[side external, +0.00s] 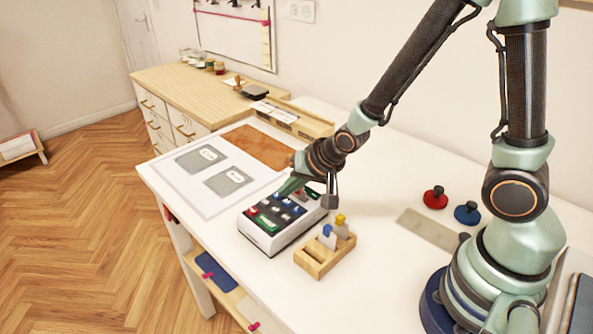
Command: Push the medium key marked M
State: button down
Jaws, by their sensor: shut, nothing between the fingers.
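A white keypad device (272,243) with a dark face and rows of small keys stands on the white table. A red key and a green key show at its front end, and blue-grey keys lie behind them. The letters are too small to read, so I cannot tell which key is the M key. My gripper (281,192) is shut and empty, pointing left and down over the far left part of the keypad. It hides some of the keys there. I cannot tell whether its tip touches a key.
A wooden holder (317,266) with blue, white and yellow-topped pieces stands close on the keypad's right. Red (435,198) and blue (467,214) knobbed discs lie farther right. A white mat (197,203) with grey patches lies left. The table's front edge is near the keypad.

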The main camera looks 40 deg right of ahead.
aim_at(289, 203)
jog(key=shift+f, duration=0.15)
jog(key=shift+f, duration=0.3)
jog(key=shift+f, duration=0.4)
dwell(1.0)
jog(key=shift+r, duration=0.85)
jog(key=shift+r, duration=2.5)
